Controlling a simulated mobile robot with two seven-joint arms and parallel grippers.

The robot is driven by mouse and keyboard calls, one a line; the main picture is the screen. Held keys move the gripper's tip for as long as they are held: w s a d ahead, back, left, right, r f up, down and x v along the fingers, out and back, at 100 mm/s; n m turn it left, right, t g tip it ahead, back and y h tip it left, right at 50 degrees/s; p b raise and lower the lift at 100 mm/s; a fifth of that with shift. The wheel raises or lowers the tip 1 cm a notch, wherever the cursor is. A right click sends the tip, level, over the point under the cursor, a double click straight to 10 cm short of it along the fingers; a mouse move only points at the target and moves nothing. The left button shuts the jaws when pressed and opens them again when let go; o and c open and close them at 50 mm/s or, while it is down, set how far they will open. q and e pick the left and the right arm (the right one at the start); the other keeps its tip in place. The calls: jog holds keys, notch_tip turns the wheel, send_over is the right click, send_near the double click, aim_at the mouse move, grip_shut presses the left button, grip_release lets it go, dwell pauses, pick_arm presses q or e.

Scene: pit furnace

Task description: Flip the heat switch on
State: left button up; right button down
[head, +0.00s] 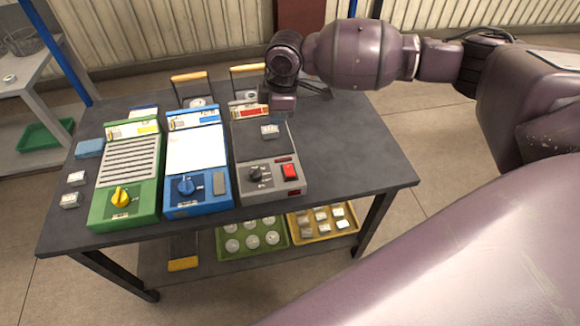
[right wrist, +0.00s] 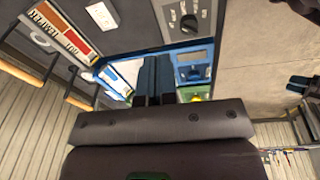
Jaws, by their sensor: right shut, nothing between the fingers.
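The grey heating unit (head: 268,178) stands at the right of three units on the dark table. In the right wrist view the knob (right wrist: 188,22) shows near the top. My right gripper (head: 282,108) is over the back of the grey unit, well behind the switch. Its fingers (right wrist: 154,78) are together and empty in the wrist view.
A blue unit (head: 197,190) with a blue knob and a green unit (head: 125,185) with a yellow knob stand to the left. Wood-handled wire holders (head: 190,78) stand behind. Small metal blocks (head: 70,200) lie at the left. The table's right side (head: 360,150) is clear.

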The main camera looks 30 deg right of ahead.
jog(key=s+g, duration=0.1)
jog(key=s+d+n+g, duration=0.1)
jog(key=s, duration=0.1)
jog(key=shift+s+f+g+h, duration=0.2)
jog(key=shift+s+g+h, duration=0.1)
jog(key=b, duration=0.2)
send_near(290, 174)
jog(key=f, duration=0.4)
jog(key=s+f, duration=0.1)
jog(key=f, duration=0.1)
jog(key=shift+f, duration=0.4)
jog(key=shift+a+f, duration=0.1)
jog(key=shift+f, duration=0.2)
